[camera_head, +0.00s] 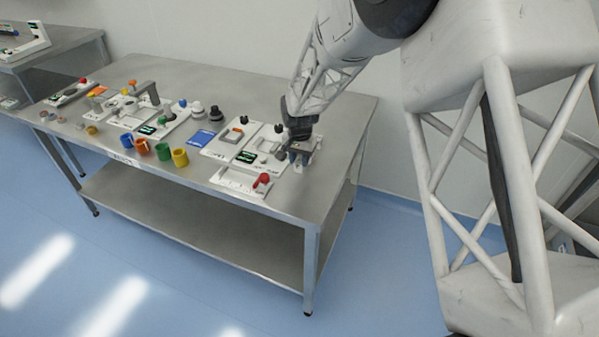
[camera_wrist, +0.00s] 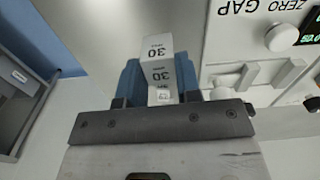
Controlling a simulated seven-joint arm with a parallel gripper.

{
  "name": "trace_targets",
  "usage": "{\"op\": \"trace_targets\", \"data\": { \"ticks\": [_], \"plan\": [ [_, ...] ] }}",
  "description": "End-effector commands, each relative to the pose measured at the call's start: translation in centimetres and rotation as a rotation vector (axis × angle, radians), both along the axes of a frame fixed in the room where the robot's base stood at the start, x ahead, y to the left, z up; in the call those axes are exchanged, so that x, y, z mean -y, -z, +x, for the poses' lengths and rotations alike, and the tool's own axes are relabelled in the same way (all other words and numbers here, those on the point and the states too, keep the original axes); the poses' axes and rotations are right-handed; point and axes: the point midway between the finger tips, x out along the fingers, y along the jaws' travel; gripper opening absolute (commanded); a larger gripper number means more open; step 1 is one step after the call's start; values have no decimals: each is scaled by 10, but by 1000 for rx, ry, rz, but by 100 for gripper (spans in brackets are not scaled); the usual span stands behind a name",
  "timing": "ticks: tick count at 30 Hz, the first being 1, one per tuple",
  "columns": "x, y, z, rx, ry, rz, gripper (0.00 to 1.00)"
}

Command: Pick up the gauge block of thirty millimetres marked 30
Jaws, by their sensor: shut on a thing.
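A small white piece with a tiny marking (camera_wrist: 163,95) shows just below the block, close to the gripper's dark bar; I cannot read the marking. In the head view my gripper (camera_head: 299,153) is low over the right end of the steel table, and the block cannot be made out there. I cannot tell whether the block touches anything below it.
A white panel lettered "ZERO" and "GAP" (camera_wrist: 228,45), with a round white knob (camera_wrist: 282,37), lies close beside the gripper. On the steel table (camera_head: 290,88) stand a red-knobbed device (camera_head: 262,181), a blue pad (camera_head: 202,138) and several coloured cups (camera_head: 163,151).

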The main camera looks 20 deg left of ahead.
Motion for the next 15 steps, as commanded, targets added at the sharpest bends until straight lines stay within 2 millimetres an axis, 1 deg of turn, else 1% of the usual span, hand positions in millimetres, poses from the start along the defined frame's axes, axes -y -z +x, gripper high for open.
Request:
{"op": "trace_targets", "data": {
  "ticks": [15],
  "plan": [
    [0,-23,0,2,0,1,4]
  ]
}}
